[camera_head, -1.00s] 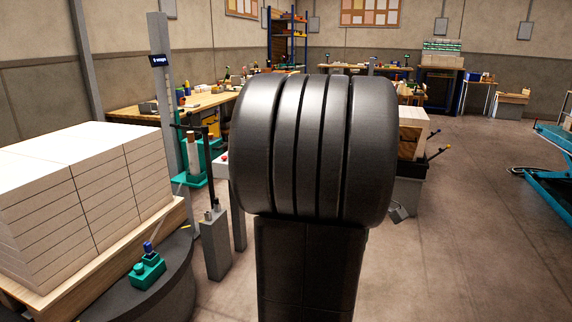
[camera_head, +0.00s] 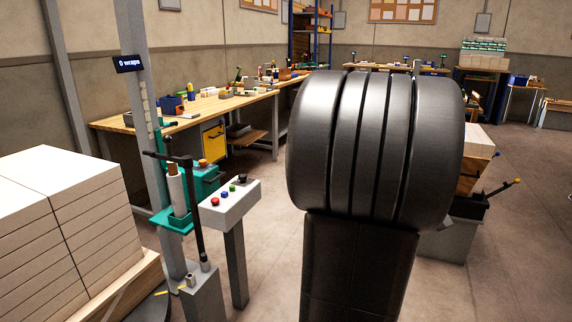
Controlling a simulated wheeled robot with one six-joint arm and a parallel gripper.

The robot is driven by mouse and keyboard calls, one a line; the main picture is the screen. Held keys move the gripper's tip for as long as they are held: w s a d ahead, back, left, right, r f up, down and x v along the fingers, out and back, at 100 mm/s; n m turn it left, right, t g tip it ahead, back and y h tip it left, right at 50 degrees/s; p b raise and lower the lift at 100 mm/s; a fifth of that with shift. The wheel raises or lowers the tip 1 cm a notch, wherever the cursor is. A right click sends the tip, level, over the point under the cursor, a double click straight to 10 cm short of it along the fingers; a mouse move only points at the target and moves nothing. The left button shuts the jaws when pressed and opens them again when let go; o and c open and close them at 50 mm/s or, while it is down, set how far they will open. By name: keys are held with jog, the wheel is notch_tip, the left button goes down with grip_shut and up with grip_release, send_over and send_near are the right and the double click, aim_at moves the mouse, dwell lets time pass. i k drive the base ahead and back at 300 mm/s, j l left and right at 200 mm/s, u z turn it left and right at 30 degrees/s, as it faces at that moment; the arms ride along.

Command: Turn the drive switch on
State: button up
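A grey control box (camera_head: 229,204) stands on a post (camera_head: 236,268) left of centre. Its sloped face carries a red button (camera_head: 215,202), a blue one (camera_head: 224,195) and a green one (camera_head: 232,188). A further dark item is at its far end, too small to make out. No label is readable, so I cannot tell which control is the drive switch. My gripper is out of view. A dark link of my own body covers the middle right.
A stretch-wrapping mast (camera_head: 143,118) with a "0 wraps" sign (camera_head: 129,63) and a green carriage (camera_head: 203,184) stands left of the box. Stacked white reams (camera_head: 60,215) on a pallet fill the lower left. A workbench (camera_head: 225,103) is behind. Floor right of the post is clear.

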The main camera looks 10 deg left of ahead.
aim_at(243, 176)
jog(key=i+l+u, duration=0.15)
jog(key=i, duration=0.6)
jog(key=i+l+u, duration=0.1)
jog(key=i, duration=0.65)
jog(key=i+j+u, duration=0.1)
jog(key=u, duration=0.3)
jog(key=i+u, duration=0.55)
jog(key=u, duration=0.3)
jog(key=i+l+u, duration=0.15)
jog(key=u, duration=0.25)
jog(key=i, duration=0.1)
